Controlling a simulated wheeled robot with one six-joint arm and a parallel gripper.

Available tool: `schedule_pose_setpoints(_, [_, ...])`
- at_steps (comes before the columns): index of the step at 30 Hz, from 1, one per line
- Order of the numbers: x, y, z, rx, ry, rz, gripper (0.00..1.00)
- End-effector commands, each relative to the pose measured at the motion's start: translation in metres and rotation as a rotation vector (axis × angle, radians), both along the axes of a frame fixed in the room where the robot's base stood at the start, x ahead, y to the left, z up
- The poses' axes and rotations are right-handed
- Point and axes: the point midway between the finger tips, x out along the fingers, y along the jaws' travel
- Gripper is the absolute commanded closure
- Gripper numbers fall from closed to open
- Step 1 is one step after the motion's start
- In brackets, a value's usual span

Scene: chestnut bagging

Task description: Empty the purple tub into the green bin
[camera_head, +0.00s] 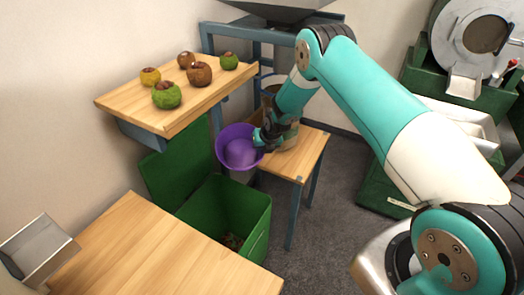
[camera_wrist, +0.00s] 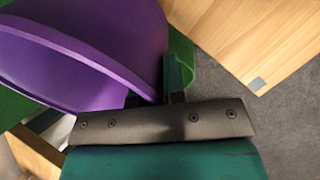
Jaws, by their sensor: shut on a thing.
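The purple tub (camera_head: 238,150) is held by its right side, above the back right part of the green bin, tilted so that its inside faces the head camera. No contents show in the part of its inside that I see. My gripper (camera_head: 262,140) is shut on the tub's rim. In the wrist view the tub (camera_wrist: 85,45) fills the upper left, beside a gripper finger (camera_wrist: 176,78). The green bin (camera_head: 233,208) stands on the floor below with its lid (camera_head: 172,170) raised at the left. Some brown bits lie at its bottom.
A wooden shelf (camera_head: 130,100) with several green, yellow and brown husked chestnuts is above left of the bin. A small wooden table (camera_head: 310,152) with a container stands right behind the tub. A wooden table (camera_head: 150,245) is in front.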

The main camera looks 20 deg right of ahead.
Motion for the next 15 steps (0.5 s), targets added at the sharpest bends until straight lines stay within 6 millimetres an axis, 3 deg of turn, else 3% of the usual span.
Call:
schedule_pose_setpoints(8, [0.002,0.000,0.012,0.034,0.109,0.000,1.00])
schedule_pose_setpoints(15, [-0.019,0.003,0.043,0.038,0.124,0.000,1.00])
